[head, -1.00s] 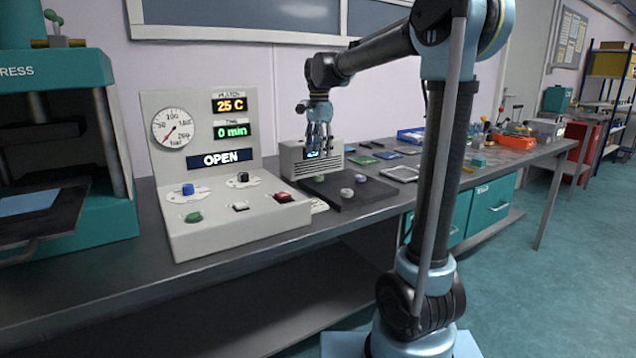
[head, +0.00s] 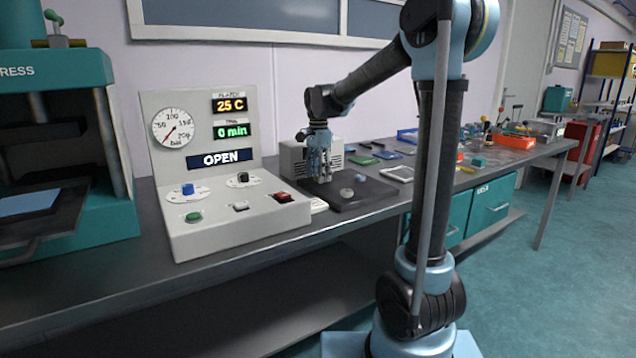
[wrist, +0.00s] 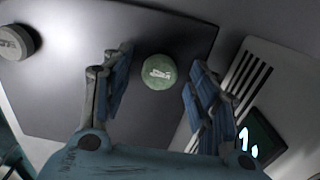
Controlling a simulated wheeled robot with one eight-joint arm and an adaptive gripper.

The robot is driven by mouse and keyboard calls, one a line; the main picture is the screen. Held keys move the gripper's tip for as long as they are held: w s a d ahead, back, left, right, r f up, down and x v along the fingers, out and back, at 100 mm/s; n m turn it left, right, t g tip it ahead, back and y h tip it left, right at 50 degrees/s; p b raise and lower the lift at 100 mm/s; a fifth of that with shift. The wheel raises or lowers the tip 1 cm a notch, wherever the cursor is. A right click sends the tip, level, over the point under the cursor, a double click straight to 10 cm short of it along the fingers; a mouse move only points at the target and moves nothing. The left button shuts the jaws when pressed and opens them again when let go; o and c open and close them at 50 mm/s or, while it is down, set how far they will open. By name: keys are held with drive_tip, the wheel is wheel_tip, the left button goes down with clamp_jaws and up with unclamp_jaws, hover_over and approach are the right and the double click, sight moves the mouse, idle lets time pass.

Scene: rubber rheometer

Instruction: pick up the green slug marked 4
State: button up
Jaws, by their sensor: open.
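The green slug (wrist: 159,72) is a small round disc with a pale mark on its top; the mark is too blurred to read surely. It lies on a dark flat plate (wrist: 75,95), which also shows in the head view (head: 368,194). My gripper (wrist: 155,80) is open, with its two fingers on either side of the slug in the wrist view and nothing held. In the head view my gripper (head: 320,178) points down just over the plate and hides the slug. I cannot tell whether the fingers touch the plate.
A grey slug (wrist: 17,42) sits on the plate's far left in the wrist view. A vented box with a display (wrist: 262,140) stands close on the right. In the head view, a control panel (head: 215,185) stands left of my gripper.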

drive_tip(key=c, duration=0.9)
drive_tip(key=shift+r, duration=0.1)
